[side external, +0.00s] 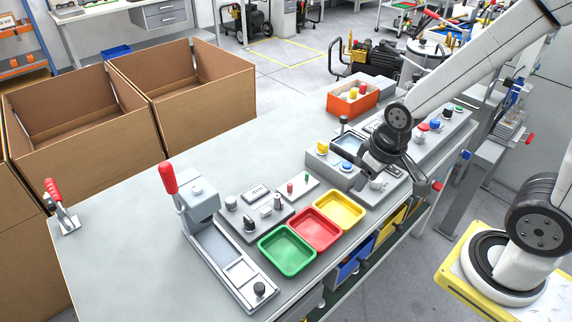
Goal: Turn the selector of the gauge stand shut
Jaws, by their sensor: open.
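My gripper (377,182) is at the right part of the bench, pointing down over a low grey unit (366,199). Its fingers are open, small and dark in this view. They are close above a pale round part on that unit; I cannot tell whether they touch it. A grey housing (324,163) with a yellow button and a small screen stands just left of my gripper. I cannot tell which unit is the gauge stand. The selector cannot be made out clearly, and my wrist hides part of this area.
Green (287,251), red (314,230) and yellow (339,210) trays sit left of my gripper. A red-handled press (199,205) stands further left. An orange bin (353,98) is behind. A red-tipped lever (437,187) is at the right edge.

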